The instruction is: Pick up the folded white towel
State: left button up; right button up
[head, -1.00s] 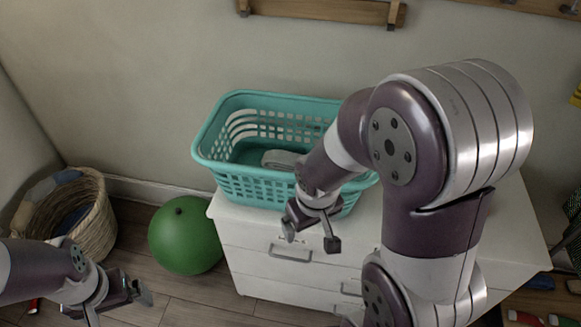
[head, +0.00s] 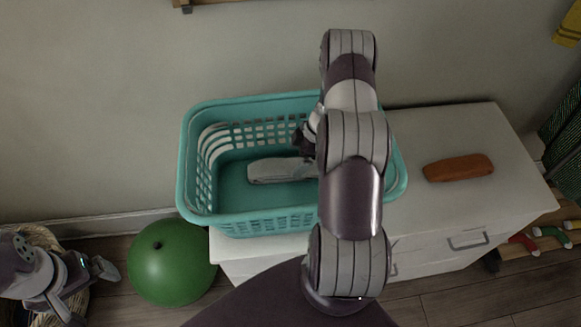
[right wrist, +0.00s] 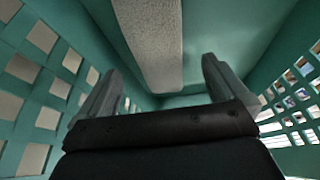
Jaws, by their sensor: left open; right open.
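The folded white towel (head: 275,170) lies on the floor of a teal laundry basket (head: 255,222), its right end hidden behind my right arm. My right gripper (head: 303,142), partly hidden by its own arm, is inside the basket near the towel. In the right wrist view the open, empty jaws (right wrist: 158,80) are between the basket walls, and the towel (right wrist: 150,35) runs lengthwise ahead, in line with the gap between the fingers. I cannot tell how far the fingertips are from it. My left gripper (head: 88,290) is open and empty at the lower left.
The basket stands on a white chest of drawers (head: 440,118). An orange-brown object (head: 458,167) lies on the chest to the right. A green ball (head: 172,262) and a wicker basket (head: 38,237) are on the floor at left. The wall is close behind.

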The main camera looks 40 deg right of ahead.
aim_at(288, 165)
jog(key=x, duration=0.2)
jog(key=p+x, duration=0.1)
jog(key=x, duration=0.2)
jog(key=shift+w+a+f, duration=0.15)
jog(key=shift+w+a, duration=0.2)
jog(key=shift+a, duration=0.2)
jog(key=shift+f, duration=0.2)
jog(key=shift+d+f, duration=0.15)
jog(key=shift+w, duration=0.1)
jog(key=c, duration=0.9)
jog(key=shift+c, duration=1)
